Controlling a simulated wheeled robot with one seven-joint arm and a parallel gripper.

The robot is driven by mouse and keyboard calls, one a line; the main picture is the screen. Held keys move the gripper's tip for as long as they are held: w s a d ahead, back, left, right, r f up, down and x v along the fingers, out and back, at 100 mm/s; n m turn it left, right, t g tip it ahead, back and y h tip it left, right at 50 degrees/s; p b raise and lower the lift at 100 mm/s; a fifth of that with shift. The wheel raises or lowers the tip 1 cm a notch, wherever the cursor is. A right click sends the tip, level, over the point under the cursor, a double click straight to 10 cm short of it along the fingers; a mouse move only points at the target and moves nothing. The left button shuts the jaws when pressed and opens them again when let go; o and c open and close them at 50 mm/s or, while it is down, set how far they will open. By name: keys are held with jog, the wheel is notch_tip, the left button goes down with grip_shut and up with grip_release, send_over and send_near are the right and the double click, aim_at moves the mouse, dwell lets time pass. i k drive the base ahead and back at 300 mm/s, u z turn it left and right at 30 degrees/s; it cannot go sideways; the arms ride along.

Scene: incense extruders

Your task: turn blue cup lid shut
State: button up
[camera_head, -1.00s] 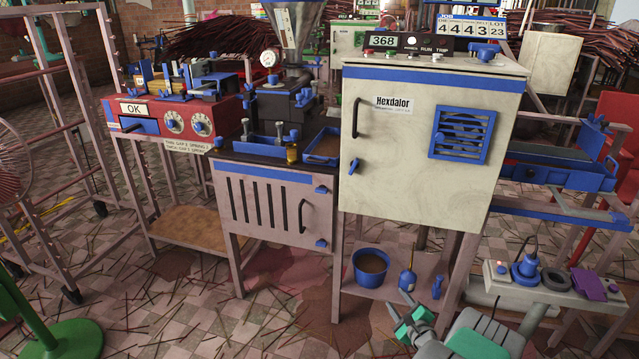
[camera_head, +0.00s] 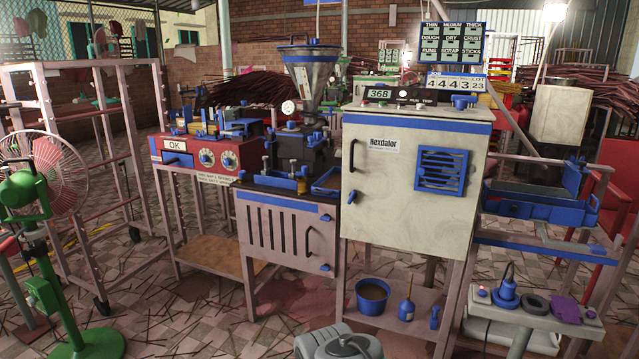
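I cannot tell for certain which small blue part is the cup lid, or whether it is shut. A black extruder (camera_head: 304,150) with a steel hopper (camera_head: 313,75) stands on the dark bench left of the white cabinet and carries small blue fittings. A small brass-coloured piece (camera_head: 304,171) sits by a blue tray (camera_head: 283,181) in front of it. On the low shelf are a blue bucket (camera_head: 373,302) with brown contents and a blue spouted bottle (camera_head: 406,311). My gripper is out of view; only a grey part of my arm shows at the bottom edge.
The white Hexdalor cabinet (camera_head: 388,205) stands in the middle. A red OK machine (camera_head: 185,153) is left of the bench. A green fan (camera_head: 50,190) stands at far left, a small side table (camera_head: 540,320) at right. Floor before the bench is open, with scattered sticks.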

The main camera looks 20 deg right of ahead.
aim_at(305, 169)
jog(key=u, duration=0.6)
jog(key=i, duration=0.65)
jog(key=u, duration=0.65)
jog(key=i, duration=0.85)
jog(key=z, duration=0.15)
